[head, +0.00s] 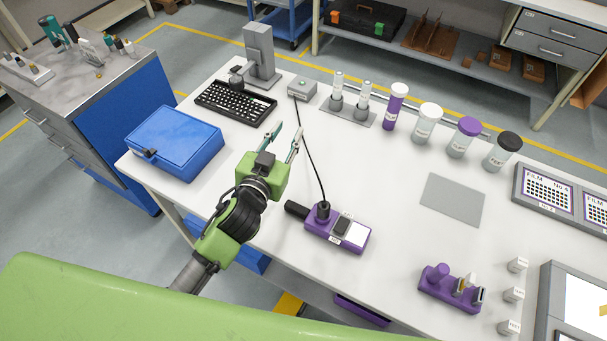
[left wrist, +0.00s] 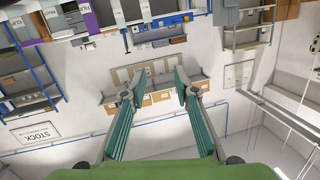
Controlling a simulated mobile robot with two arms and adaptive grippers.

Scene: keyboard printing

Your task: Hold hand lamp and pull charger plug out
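The hand lamp (head: 338,232) is a purple block with a white face, a dark part on top and a black handle at its left end. It lies on the white table. The black charger plug (head: 323,209) stands in its top left, with a cable running up to a small grey box (head: 302,88). My left gripper (head: 283,141) is open and empty above the table, up and left of the lamp. In the left wrist view its two teal fingers (left wrist: 162,92) are apart with nothing between them. My right gripper is not in view.
A blue case (head: 174,142) and a black keyboard (head: 236,104) are on the table's left. Bottles, including a purple one (head: 396,106), stand along the back. A grey mat (head: 453,198) and a purple holder (head: 450,288) are to the right. Clear table surrounds the lamp.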

